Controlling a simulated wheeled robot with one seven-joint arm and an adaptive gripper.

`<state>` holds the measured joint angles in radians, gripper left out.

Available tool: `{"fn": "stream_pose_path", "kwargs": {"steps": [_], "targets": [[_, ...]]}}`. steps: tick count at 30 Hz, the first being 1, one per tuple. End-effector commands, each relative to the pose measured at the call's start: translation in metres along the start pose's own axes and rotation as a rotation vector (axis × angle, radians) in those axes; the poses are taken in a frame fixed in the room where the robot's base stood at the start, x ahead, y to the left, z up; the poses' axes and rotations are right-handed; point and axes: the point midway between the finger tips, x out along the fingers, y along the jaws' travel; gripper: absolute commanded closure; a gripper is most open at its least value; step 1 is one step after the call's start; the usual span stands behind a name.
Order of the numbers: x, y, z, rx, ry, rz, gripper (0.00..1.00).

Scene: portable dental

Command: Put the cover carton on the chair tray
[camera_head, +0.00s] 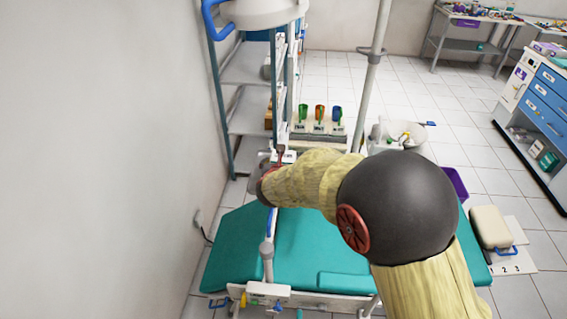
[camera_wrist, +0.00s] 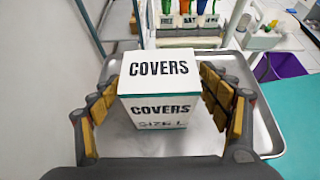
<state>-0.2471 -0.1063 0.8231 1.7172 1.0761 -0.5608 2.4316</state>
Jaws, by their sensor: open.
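The cover carton (camera_wrist: 158,92) is a white box marked COVERS and SIZE L, with teal edging. In the wrist view it stands upright on a shiny metal tray (camera_wrist: 265,132). My gripper (camera_wrist: 157,84) is open, with one yellow-padded finger on each side of the carton. I cannot tell whether the pads touch it. In the head view my gripper (camera_head: 266,184) is small and partly hidden by my own arm. The carton cannot be made out clearly there.
Green, orange and blue cups (camera_head: 319,113) stand in a labelled rack beyond the tray. A teal chair (camera_head: 315,245) lies below my arm. A pole (camera_head: 371,75), a shelf frame (camera_head: 245,120) and the left wall bound the space. A purple bin (camera_wrist: 280,66) is at the right.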

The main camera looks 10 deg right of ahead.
Motion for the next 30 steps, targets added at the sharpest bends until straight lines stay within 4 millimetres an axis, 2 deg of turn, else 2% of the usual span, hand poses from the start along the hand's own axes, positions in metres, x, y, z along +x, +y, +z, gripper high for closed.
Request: {"fn": "stream_pose_path", "kwargs": {"steps": [9,24,30], "targets": [[-0.002,0.000,0.004,-0.001,0.000,0.000,0.23],[-0.098,0.001,0.004,-0.001,0.000,0.003,0.23],[-0.118,0.001,0.003,-0.001,0.000,0.002,0.23]]}}
